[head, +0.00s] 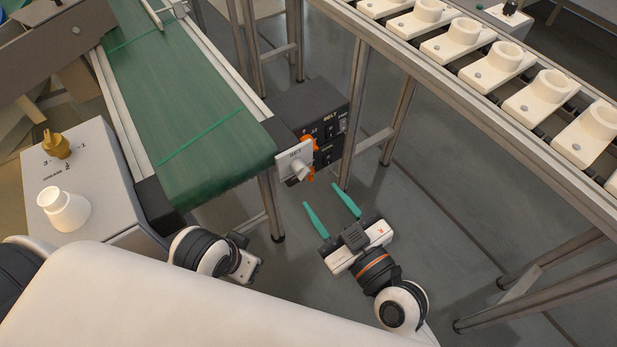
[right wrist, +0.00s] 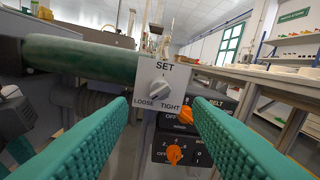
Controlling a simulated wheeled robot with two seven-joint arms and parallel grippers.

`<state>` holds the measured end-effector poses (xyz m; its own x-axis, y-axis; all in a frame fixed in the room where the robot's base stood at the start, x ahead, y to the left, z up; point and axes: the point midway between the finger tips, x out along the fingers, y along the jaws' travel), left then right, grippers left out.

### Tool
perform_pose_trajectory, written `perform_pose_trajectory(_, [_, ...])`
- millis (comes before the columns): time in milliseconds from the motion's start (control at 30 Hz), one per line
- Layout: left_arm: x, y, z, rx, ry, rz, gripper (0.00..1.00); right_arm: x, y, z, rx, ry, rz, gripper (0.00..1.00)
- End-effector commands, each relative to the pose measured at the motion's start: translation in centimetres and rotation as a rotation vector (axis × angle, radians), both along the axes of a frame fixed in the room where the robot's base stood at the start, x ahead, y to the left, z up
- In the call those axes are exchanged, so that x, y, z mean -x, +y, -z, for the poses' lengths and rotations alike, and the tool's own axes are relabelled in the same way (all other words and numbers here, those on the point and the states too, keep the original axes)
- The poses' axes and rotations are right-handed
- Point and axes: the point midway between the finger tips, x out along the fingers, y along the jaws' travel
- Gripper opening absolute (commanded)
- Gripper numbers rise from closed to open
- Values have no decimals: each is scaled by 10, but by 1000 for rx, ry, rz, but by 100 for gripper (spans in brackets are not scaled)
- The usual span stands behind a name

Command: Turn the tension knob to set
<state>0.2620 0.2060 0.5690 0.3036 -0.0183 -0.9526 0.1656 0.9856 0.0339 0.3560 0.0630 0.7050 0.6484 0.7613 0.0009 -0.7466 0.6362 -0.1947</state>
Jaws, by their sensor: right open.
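The tension knob (head: 299,171) is a light grey knob on a white plate (head: 287,158) at the end of the green conveyor. In the right wrist view the knob (right wrist: 160,94) sits below the word SET, with LOOSE at lower left and TIGHT at lower right. Its pointer looks slanted, but I cannot tell exactly where it points. My right gripper (head: 319,194) is open and empty, its teal fingers aimed toward the plate. In the wrist view the knob shows between the fingertips, beyond them and not touched. My left gripper (head: 245,265) shows only partly; its fingers are hidden.
A black control box (head: 328,130) with orange knobs (right wrist: 174,155) sits close behind the plate. The green belt (head: 185,110) lies to the left. A rack of white sockets (head: 535,100) runs along the right.

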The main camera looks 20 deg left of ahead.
Motion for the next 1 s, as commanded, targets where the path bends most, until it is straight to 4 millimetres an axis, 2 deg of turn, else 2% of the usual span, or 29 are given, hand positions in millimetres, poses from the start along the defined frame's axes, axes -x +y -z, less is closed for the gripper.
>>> perform_pose_trajectory(100, [1, 0, -2, 0, -3, 0, 36, -17, 19, 0, -5, 0, 2, 46])
perform_pose_trajectory(300, [1, 0, -2, 0, -3, 0, 36, -35, 40, 0, -1, 1, 2, 46])
perform_pose_trajectory(500, [1, 0, -1, 0, -3, 0, 36, -41, 48, 1, 1, 1, 0, 46])
perform_pose_trajectory(733, [1, 0, -1, 0, -3, 0, 36, -41, 48, 1, 1, 1, 0, 46])
perform_pose_trajectory(1000, [1, 0, -1, 0, -3, 0, 36, -41, 47, 1, 1, 1, 0, 2])
